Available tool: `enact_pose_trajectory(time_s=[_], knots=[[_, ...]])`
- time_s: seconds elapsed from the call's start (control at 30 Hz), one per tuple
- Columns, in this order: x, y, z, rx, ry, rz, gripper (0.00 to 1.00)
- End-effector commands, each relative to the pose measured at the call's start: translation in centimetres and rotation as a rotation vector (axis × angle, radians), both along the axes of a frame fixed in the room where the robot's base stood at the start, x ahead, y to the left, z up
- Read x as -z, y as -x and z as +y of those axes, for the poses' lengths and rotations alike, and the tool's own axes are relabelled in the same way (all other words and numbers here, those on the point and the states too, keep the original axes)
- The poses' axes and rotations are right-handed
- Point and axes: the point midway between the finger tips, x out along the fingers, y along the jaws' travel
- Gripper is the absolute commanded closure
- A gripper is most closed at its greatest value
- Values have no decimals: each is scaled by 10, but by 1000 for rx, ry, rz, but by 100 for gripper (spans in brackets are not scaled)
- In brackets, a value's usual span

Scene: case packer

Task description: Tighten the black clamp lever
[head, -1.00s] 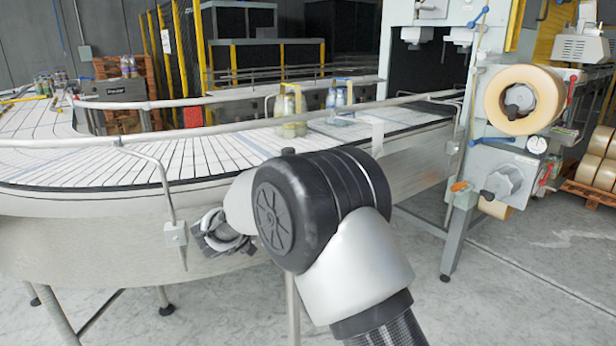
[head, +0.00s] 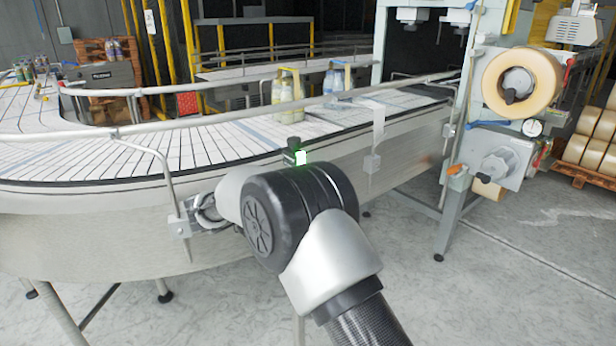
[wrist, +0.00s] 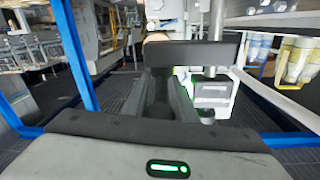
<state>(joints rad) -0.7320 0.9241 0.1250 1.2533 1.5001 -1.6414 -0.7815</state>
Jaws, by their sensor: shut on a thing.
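The black clamp lever (wrist: 190,53) shows in the wrist view as a dark bar lying crosswise at my fingertips. My gripper (wrist: 165,90) is shut on it. The pale grey clamp block (wrist: 211,94) and its upright metal rod are just right of the fingers. In the head view the clamp block (head: 179,227) sits at the foot of a bent rail bracket on the conveyor's side. My gripper (head: 205,210) is right beside it there, partly behind my arm. The lever cannot be made out in the head view.
The curved conveyor (head: 80,215) with its guide rail runs behind my arm. Bottle packs (head: 286,97) stand on the belt. The machine with a tape roll (head: 521,82) is at the right. The floor in front is clear.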

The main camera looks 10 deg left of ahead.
Motion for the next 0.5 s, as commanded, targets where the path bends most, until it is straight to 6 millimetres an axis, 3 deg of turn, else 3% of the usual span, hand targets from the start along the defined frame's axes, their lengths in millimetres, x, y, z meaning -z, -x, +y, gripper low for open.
enact_pose_trajectory(time_s=[0.07, 0.1, 0.2, 0.5], knots=[[-5, -2, -1, -1, 2, -9, 100], [-5, -2, -1, -1, 2, -9, 74], [-4, -2, -1, -1, 1, -7, 58], [-2, 0, 0, -1, 1, -4, 58]])
